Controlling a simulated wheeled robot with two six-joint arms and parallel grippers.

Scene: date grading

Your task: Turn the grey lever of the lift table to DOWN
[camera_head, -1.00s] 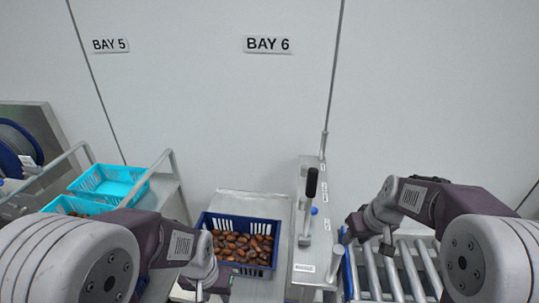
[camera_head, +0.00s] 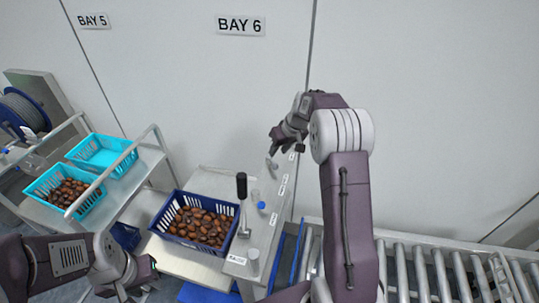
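The lift table's console (camera_head: 262,235) is a pale metal strip along the right of the crate. A short grey lever (camera_head: 271,165) stands near its far end, tilted to the left. A taller lever with a black handle (camera_head: 241,187) stands nearer. My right gripper (camera_head: 284,143) is just above and beyond the grey lever. I cannot tell whether they touch, or how far its fingers are apart. My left gripper (camera_head: 135,284) is low at the left, in front of the navy crate; its finger gap is unclear. The small labels beside the lever are unreadable.
A navy crate of dates (camera_head: 184,248) stands on the grey table surface left of the console. Right is a roller conveyor (camera_head: 420,268); left, a trolley (camera_head: 148,160) with turquoise crates.

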